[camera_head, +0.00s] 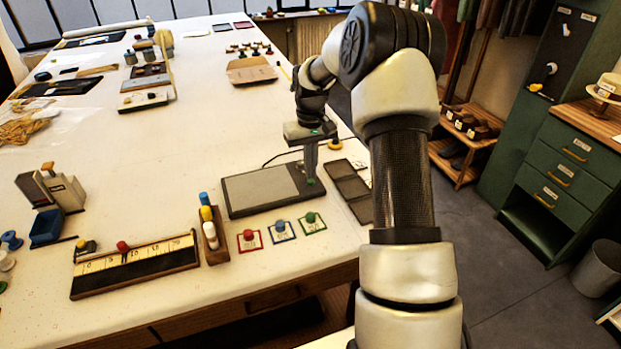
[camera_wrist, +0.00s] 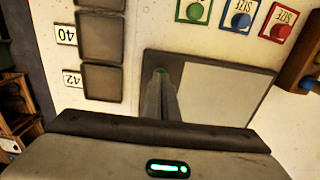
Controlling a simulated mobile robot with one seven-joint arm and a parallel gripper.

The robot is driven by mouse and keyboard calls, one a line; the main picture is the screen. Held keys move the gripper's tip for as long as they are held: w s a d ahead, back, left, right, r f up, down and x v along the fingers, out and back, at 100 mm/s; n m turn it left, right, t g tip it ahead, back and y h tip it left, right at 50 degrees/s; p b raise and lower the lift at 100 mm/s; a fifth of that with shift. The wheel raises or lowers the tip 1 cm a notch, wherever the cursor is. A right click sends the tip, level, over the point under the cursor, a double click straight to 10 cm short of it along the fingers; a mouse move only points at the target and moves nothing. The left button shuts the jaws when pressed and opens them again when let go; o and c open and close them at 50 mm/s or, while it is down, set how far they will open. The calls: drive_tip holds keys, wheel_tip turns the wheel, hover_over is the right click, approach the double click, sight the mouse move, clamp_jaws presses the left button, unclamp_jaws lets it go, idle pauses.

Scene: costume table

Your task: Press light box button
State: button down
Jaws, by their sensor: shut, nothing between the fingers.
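The light box (camera_head: 262,189) is a flat dark-framed panel with a grey top, lying on the white table. In the wrist view its pale panel (camera_wrist: 215,92) lies right of my fingers. Its small green button (camera_head: 311,181) sits at the right end of the frame. The button also shows in the wrist view (camera_wrist: 160,71), right at my fingertips. My gripper (camera_head: 311,176) points down over that end, shut and empty, with its tips at or just above the button. I cannot tell whether they touch it.
Red, blue and green knobs on cards (camera_head: 281,228) stand in front of the light box. A dark tray with several compartments (camera_head: 350,188) lies close on its right. A wooden holder with coloured pegs (camera_head: 213,241) stands to the left.

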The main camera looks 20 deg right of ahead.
drive_tip(key=shift+r+p, duration=1.45)
drive_tip(key=shift+r, duration=1)
drive_tip(key=s+a+r+t, duration=0.1)
drive_tip(key=s+a+r, duration=0.1)
drive_tip(key=s+r, duration=0.35)
drive_tip(key=s+a+r+t+h, duration=0.1)
drive_tip(key=s+a+r, duration=0.25)
drive_tip(key=r, duration=0.35)
drive_tip(key=s+a+r+t, duration=0.1)
drive_tip(key=s+a+r, duration=0.1)
drive_tip(key=s+r, duration=0.35)
drive_tip(key=s+a+r+t, duration=0.1)
drive_tip(key=s+a, duration=0.1)
drive_tip(key=s, duration=0.6)
drive_tip(key=s+a+r+t+y, duration=0.1)
drive_tip(key=s+a, duration=0.1)
drive_tip(key=s, duration=0.7)
drive_tip(key=shift+s+a+t, duration=0.15)
drive_tip(key=shift+a+t, duration=0.05)
drive_tip(key=shift+t, duration=0.1)
